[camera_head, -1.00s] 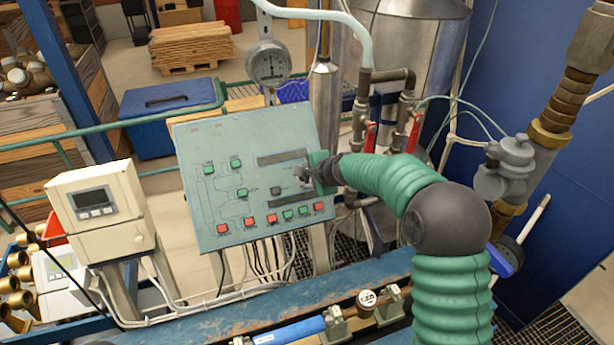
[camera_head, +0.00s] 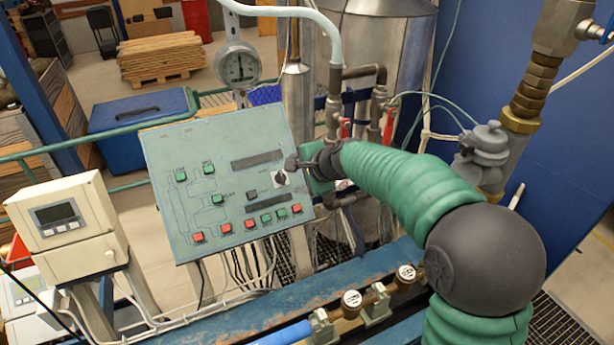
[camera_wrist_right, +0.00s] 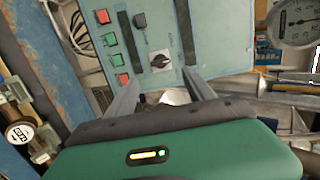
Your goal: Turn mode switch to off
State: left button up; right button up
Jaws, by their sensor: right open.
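The mode switch (camera_head: 280,179) is a small black rotary knob on a white plate, on the right side of the grey-green control panel (camera_head: 160,152). In the right wrist view the knob (camera_wrist_right: 160,59) lies just beyond the fingertips, roughly centred between them, with its pointer tilted. My right gripper (camera_head: 294,164) is at the panel's right edge, just above and right of the knob. In the wrist view its two fingers (camera_wrist_right: 162,78) are spread and empty. I cannot tell whether they touch the panel. My left gripper is out of view.
Red and green buttons (camera_head: 251,225) line the panel's lower edge, with a black button (camera_head: 252,196) left of the knob. A gauge (camera_head: 238,65) stands behind the panel. A beige meter (camera_head: 66,218) is at left. Pipes with red-handled valves (camera_head: 345,128) stand behind my right arm.

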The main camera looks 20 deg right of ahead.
jog(key=v, duration=0.6)
jog(key=shift+s+r+b, duration=0.25)
jog(key=shift+s+b, duration=0.15)
jog(key=shift+b, duration=0.05)
jog(key=shift+d, duration=0.1)
